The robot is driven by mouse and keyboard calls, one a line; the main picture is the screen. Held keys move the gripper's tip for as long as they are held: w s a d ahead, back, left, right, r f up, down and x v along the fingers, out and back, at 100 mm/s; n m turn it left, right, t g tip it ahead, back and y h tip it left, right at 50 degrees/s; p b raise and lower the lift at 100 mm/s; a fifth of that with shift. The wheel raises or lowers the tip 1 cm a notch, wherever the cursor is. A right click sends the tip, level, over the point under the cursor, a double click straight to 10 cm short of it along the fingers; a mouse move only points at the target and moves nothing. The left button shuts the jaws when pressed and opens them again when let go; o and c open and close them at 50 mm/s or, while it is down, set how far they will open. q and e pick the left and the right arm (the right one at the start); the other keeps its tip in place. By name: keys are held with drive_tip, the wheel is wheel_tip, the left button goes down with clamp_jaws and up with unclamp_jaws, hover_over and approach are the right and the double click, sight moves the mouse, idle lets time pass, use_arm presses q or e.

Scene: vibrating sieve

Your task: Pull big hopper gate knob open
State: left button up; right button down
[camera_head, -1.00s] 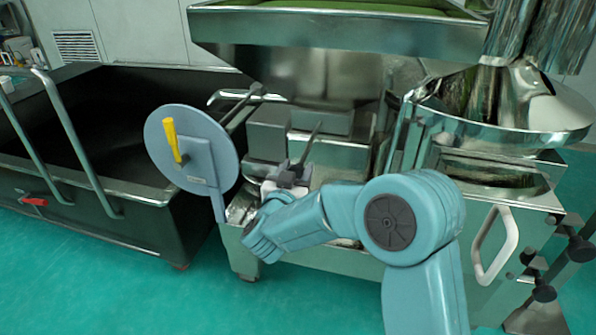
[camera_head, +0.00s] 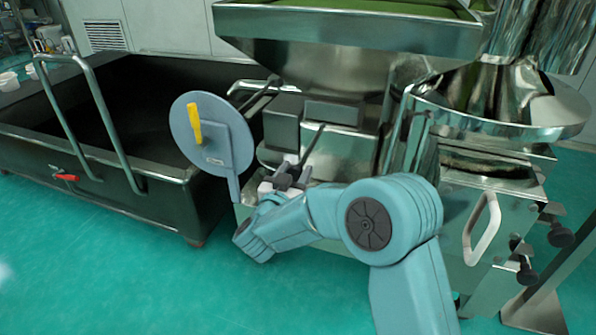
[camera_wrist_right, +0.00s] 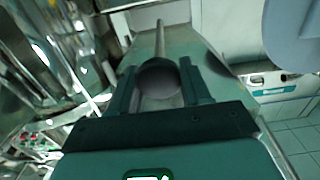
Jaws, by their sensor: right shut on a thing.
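My right gripper (camera_head: 290,177) is at the front of the steel machine, below the big hopper (camera_head: 350,35). In the right wrist view its two fingers (camera_wrist_right: 158,92) are on either side of a round dark knob (camera_wrist_right: 160,77). It is shut on that knob. A thin rod (camera_wrist_right: 160,38) runs from the knob away from the gripper. In the head view the dark rod (camera_head: 314,140) slants up and right from the gripper. The knob itself is hard to make out there. My left gripper is not in view.
A grey disc with a yellow handle (camera_head: 225,140) stands just left of the gripper. A black cart (camera_head: 130,205) is at the left. A round steel sieve (camera_head: 510,105) and a white handle (camera_head: 482,230) are at the right. Green floor in front is clear.

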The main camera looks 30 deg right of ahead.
drive_tip(key=shift+d+r, duration=0.1)
drive_tip(key=c, duration=0.8)
unclamp_jaws()
drive_tip(key=shift+w, duration=0.1)
drive_tip(key=shift+o, duration=1)
drive_tip(key=p+v, duration=0.4)
drive_tip(key=v, duration=1.2)
